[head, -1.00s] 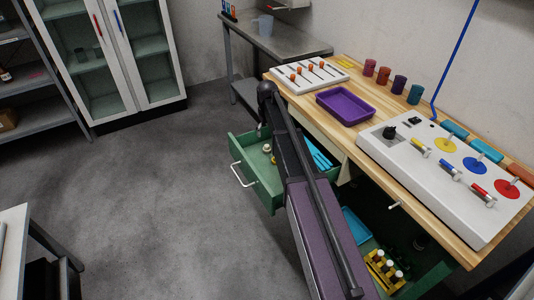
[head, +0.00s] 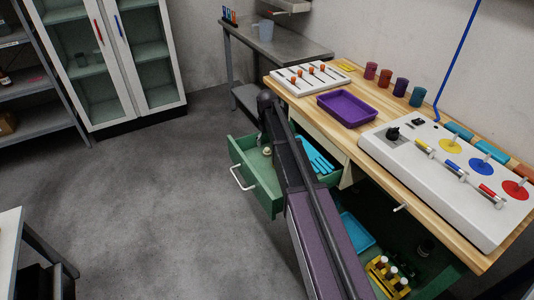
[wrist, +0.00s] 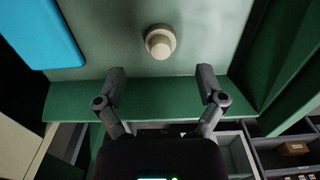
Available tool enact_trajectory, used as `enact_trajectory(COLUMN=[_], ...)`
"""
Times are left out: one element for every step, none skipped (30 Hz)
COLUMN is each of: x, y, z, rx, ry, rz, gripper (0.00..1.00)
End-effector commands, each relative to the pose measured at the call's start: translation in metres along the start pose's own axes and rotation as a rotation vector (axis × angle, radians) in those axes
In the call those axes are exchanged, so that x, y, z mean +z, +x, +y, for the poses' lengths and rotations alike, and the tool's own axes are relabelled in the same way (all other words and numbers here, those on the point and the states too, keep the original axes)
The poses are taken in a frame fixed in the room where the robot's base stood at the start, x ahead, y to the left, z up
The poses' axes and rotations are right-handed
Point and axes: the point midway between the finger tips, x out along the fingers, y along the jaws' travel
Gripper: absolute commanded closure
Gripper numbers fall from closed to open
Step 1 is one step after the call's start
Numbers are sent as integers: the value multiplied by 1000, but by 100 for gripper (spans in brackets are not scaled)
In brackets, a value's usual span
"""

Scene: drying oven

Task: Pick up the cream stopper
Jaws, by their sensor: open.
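The cream stopper (wrist: 159,42) stands on the drawer floor in the wrist view, a round knob on a wider base. In the head view the stopper (head: 267,151) is small, in the open green drawer (head: 262,185), close beside my arm. My gripper (wrist: 161,80) is open and empty. In the wrist picture its two fingertips are spread below the stopper, one to each side of its line, and do not touch it. In the head view my arm hides most of the gripper.
A blue item (wrist: 32,30) lies left of the stopper; blue pieces (head: 318,157) show in the drawer in the head view. The drawer's green wall (wrist: 150,97) runs under my fingers. The wooden bench (head: 345,125) with a purple tray (head: 347,106) stands to the right.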

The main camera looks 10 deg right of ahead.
Motion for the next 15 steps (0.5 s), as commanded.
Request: enact_trajectory(x=[0, 0, 0, 0, 0, 0, 0, 0, 0, 0, 0, 0, 0, 0, 0], y=[2, 3, 5, 6, 8, 11, 13, 15, 19, 21, 24, 27, 29, 31, 34], z=[0, 0, 0, 0, 0, 0, 0, -1, -1, -1, -1, -1, -1, -1, -1], rx=[0, 0, 0, 0, 0, 0, 0, 0, 0, 0, 0, 0, 0, 0, 0], ry=[0, 0, 0, 0, 0, 0, 0, 0, 0, 0, 0, 0, 0, 0, 0], rz=[0, 0, 0, 0, 0, 0, 0, 0, 0, 0, 0, 0, 0, 0, 0], gripper=[11, 11, 11, 11, 11, 11, 11, 11, 11, 11, 11, 11, 11, 11, 11])
